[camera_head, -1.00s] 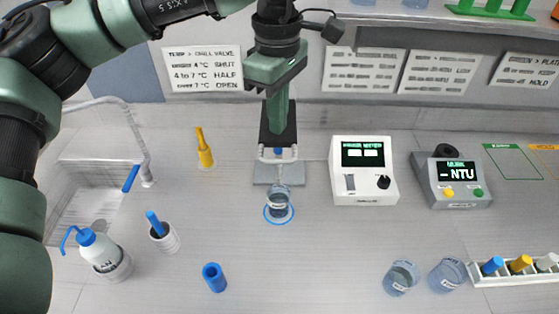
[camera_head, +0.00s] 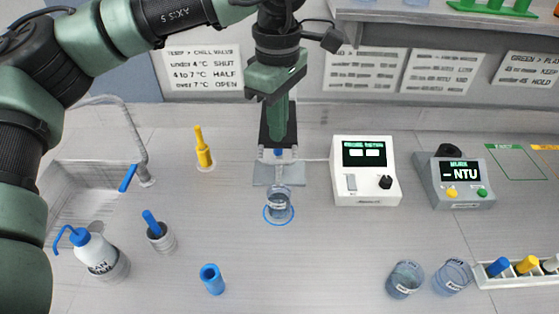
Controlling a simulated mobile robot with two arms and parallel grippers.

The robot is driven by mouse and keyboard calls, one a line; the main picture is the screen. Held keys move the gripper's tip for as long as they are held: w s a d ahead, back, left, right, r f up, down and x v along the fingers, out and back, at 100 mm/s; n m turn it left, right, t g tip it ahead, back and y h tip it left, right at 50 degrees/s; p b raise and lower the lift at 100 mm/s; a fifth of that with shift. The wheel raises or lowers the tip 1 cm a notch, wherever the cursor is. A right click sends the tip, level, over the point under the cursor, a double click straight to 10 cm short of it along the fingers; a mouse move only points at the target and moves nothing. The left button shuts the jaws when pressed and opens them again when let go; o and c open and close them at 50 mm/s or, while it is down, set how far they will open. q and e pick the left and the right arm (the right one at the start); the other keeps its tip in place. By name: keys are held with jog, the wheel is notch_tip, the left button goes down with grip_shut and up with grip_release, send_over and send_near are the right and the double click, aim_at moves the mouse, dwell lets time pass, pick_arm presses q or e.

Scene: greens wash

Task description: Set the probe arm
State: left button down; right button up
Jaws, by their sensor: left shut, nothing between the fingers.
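My left gripper (camera_head: 279,138) reaches down from the top centre, shut and empty, in front of the dark upright of the probe stand. The probe stand's grey base (camera_head: 279,174) shows below it, with a small blue part at the fingertips; most of the probe arm is hidden behind my gripper. I cannot tell whether the fingertips touch it. A beaker (camera_head: 278,201) of clear liquid stands on a blue ring mark just in front of the stand. The white probe meter (camera_head: 365,170) stands to the right, its screen lit. My right gripper is not in view.
A grey NTU meter (camera_head: 458,180) stands further right. Two beakers (camera_head: 405,279) (camera_head: 452,276) and a vial rack (camera_head: 519,276) are at front right. The front centre is clear.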

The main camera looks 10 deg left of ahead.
pick_arm(q)
notch_tip(320, 180, down, 8)
jog(key=b, duration=0.6)
jog(key=shift+f, duration=0.15)
dwell(2.1)
jog(key=shift+r+p, duration=2.35)
jog(key=shift+r, duration=1.75)
